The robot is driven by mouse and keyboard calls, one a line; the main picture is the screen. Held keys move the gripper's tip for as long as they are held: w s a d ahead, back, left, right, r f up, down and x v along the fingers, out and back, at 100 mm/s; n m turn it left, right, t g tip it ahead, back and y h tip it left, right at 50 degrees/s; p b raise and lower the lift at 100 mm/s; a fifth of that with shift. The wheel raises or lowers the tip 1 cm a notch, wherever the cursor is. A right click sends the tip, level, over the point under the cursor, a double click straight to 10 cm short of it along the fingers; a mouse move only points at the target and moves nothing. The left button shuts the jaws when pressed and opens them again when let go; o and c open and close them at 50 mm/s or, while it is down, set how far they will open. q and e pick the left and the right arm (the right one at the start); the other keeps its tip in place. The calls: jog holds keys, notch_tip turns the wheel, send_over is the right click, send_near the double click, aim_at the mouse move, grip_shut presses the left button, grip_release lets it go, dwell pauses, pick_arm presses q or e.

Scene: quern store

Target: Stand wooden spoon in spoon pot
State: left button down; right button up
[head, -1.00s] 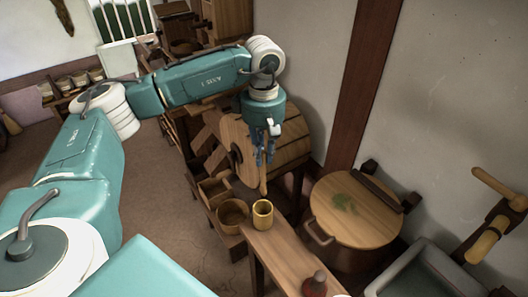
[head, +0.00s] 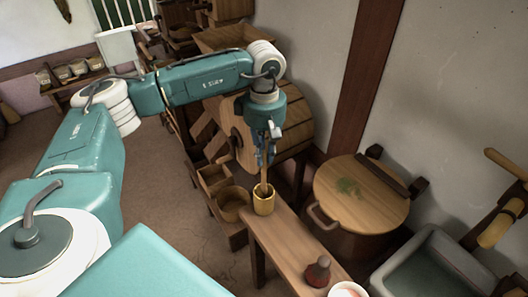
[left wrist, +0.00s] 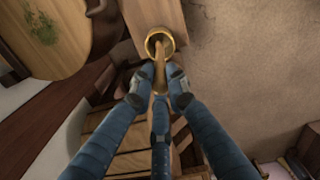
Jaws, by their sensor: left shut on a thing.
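The wooden spoon (head: 264,175) hangs upright, held in my left gripper (head: 266,150), which is shut on it. The spoon's lower end is at the mouth of the yellow spoon pot (head: 264,205) and appears to dip inside it. In the left wrist view the fingers close around the spoon (left wrist: 160,72), and its far end lies within the ring of the pot (left wrist: 150,44). How deep the spoon's end sits is hidden. The pot stands at the far end of a narrow wooden bench (head: 290,243). My right gripper is not in view.
A red-brown bottle (head: 318,271) and a pale-rimmed bowl (head: 346,289) stand at the bench's near end. A wooden bowl (head: 234,203) is left of the pot. A lidded tub (head: 360,205) stands to the right, and a wooden drum (head: 300,125) is behind.

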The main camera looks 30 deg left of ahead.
aim_at(264, 163)
pick_arm(q)
jog(key=shift+f+b, duration=1.5)
jog(key=shift+f, duration=0.7)
jog(key=c, duration=1.7)
grip_release()
jog(key=shift+o, duration=0.3)
jog(key=shift+r, duration=0.1)
jog(key=shift+r, duration=0.25)
notch_tip(264, 163, up, 11)
jog(key=shift+r, duration=0.2)
